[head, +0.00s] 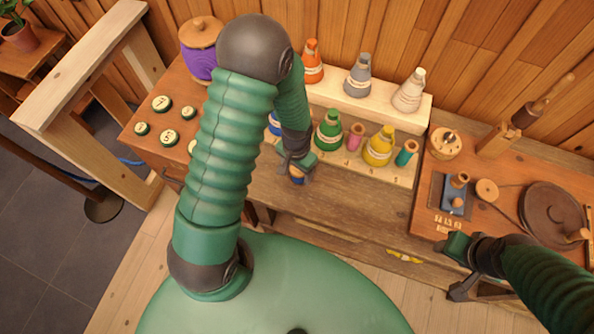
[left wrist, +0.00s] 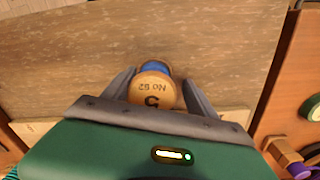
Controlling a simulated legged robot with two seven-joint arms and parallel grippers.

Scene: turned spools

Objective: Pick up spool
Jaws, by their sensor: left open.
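A small spool with blue thread and a pale wooden end (left wrist: 152,88) stands between the fingers of my left gripper (left wrist: 158,92) in the left wrist view. Its end carries dark printed marks. The fingers are open, one on each side of it, and I cannot tell whether either touches it. In the head view my left gripper (head: 297,165) is low over the front of the wooden bench, with the spool (head: 297,178) partly hidden below it. My right gripper (head: 458,268) is at the lower right, in front of the right bench; its finger gap is unclear.
A stepped pale rack (head: 402,178) behind the spool holds several coloured cones and small spools. A large purple spool (head: 199,60) stands at the back left near numbered discs (head: 161,104). The right bench holds a blue tray (head: 446,195) and a dark wheel (head: 551,213).

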